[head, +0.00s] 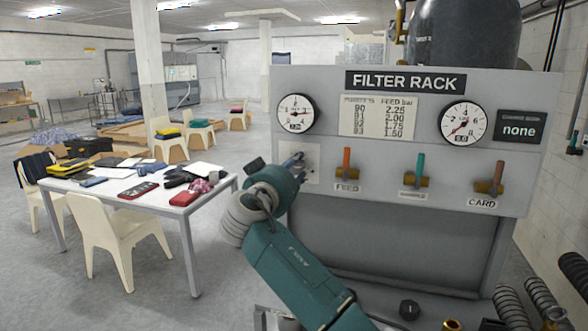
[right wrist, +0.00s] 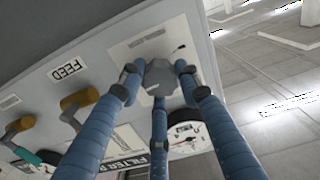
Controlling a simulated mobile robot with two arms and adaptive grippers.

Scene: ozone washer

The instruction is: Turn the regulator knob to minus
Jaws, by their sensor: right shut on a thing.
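The grey regulator knob (right wrist: 160,77) sits on a pale label plate (right wrist: 136,48) on the panel's face. My right gripper (head: 293,164) is at the left end of the panel, under the left gauge. In the right wrist view its blue fingers (right wrist: 160,88) are closed around the knob. In the head view the gripper hides the knob, and only part of the plate (head: 313,178) shows. A dark line is on the plate beside the knob, but I cannot read a plus or minus. My left gripper is not in view.
The FILTER RACK panel (head: 407,137) carries a left gauge (head: 296,114), a right gauge (head: 462,122) and a "none" display (head: 519,129). The FEED valve (head: 347,171) is just right of the gripper, with two more valves beyond. A cluttered table (head: 60,180) stands left.

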